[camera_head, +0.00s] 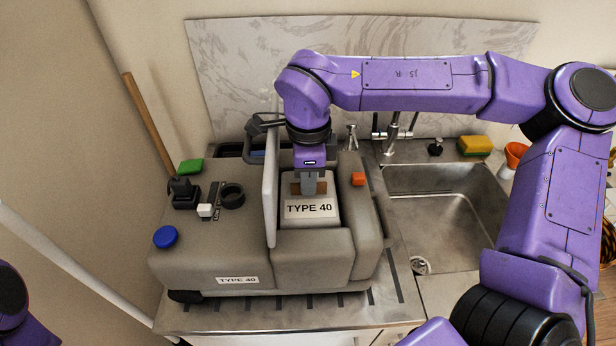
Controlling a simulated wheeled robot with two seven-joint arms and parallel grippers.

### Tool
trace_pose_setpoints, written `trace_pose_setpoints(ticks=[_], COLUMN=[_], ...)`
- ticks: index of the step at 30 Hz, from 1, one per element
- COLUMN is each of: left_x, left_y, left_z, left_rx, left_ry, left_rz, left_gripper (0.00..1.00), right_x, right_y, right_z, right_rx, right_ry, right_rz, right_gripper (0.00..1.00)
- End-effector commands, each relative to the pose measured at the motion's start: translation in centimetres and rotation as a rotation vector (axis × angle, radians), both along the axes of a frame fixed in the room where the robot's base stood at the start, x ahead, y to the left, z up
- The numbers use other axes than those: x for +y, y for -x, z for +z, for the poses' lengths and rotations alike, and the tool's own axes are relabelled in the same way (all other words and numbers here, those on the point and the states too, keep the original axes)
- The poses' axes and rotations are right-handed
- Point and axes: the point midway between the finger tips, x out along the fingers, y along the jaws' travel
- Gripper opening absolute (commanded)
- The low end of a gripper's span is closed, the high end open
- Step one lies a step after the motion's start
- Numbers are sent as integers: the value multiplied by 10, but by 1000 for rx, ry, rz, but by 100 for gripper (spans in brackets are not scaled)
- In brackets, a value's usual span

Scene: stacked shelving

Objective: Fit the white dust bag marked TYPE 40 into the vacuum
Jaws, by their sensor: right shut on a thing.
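The white dust bag (309,218) marked TYPE 40 is in the open bay of the grey vacuum (185,262), with its label facing me. A brown piece shows at its top. My right gripper (309,190) points down and is shut on the bag at that brown piece. Whether the bag rests on the bay's floor is hidden. The vacuum's lid (270,195) stands upright just left of the bag and gripper. A TYPE 40 label (237,280) is on the vacuum's front. My left gripper is out of view; only a bit of purple arm shows at lower left.
The vacuum stands on a ribbed metal drainboard (290,317). A sink (440,215) with a tap (391,133) lies to the right. Blue (165,237), green (190,167) and orange (358,179) parts are on the vacuum.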

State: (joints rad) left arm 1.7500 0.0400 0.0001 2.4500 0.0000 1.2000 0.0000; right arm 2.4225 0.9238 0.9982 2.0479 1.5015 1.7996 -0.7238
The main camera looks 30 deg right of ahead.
Motion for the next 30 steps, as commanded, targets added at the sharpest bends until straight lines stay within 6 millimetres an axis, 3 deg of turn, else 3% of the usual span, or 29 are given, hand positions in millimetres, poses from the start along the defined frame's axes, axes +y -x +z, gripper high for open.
trace_pose_setpoints(ticks=[30], left_x=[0], left_y=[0], left_z=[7], left_rx=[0], left_ry=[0], left_rz=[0], left_gripper=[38], right_x=[-1], right_y=[0], right_z=[-2], right_rx=[0], right_ry=[0], right_rz=[0], right_gripper=[0])
